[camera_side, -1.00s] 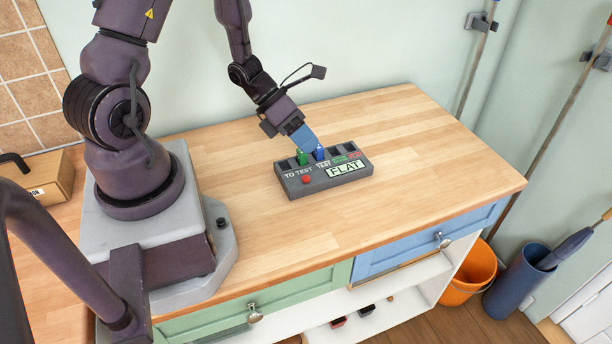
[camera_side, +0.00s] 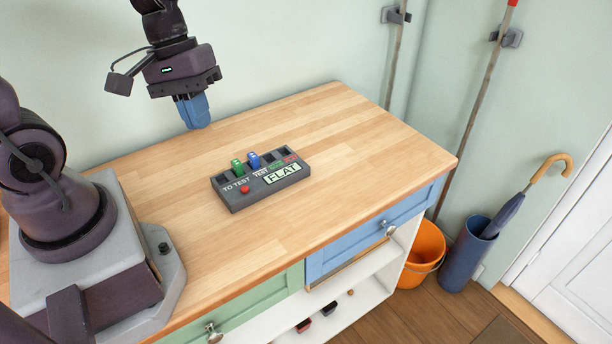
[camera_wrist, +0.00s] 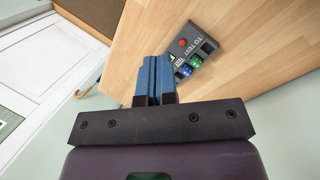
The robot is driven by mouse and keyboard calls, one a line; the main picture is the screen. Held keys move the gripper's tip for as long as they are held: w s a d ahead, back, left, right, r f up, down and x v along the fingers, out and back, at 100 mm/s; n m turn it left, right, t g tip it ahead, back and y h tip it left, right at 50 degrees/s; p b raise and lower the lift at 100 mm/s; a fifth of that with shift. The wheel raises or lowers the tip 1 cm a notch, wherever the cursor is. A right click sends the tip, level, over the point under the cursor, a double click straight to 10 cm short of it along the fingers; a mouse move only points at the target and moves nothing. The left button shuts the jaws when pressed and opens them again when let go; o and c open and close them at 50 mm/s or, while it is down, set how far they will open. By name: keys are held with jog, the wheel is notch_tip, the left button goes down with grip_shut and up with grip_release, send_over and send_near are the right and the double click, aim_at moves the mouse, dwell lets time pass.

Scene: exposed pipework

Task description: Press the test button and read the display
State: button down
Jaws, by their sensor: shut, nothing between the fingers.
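The dark grey tester (camera_side: 236,199) lies on the wooden worktop, with a red button (camera_side: 245,189) on its front left. Its display (camera_side: 283,173) reads FLAT. A green battery (camera_side: 237,167) and a blue battery (camera_side: 254,160) stand in slots along its back, the green one on the TO TEST side and the blue one by the TEST label. My gripper (camera_side: 196,124) is shut and empty, above the worktop behind and left of the tester. In the wrist view the blue fingers (camera_wrist: 153,62) are together, and the red button (camera_wrist: 183,43) shows beyond them.
The worktop (camera_side: 370,150) is clear around the tester. A blue drawer (camera_side: 350,240) and open shelves lie below its front edge. An orange bucket (camera_side: 424,255) and a blue umbrella stand (camera_side: 464,258) are on the floor at the right. The wall is behind.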

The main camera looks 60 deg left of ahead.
notch_tip(320, 180, up, 12)
jog(key=s+d+m+t+y, duration=0.2)
jog(key=m+t, duration=0.3)
jog(key=m, duration=0.3)
jog(key=shift+s+d+f+y, duration=0.25)
jog(key=shift+d+y, duration=0.1)
jog(key=shift+y, duration=0.35)
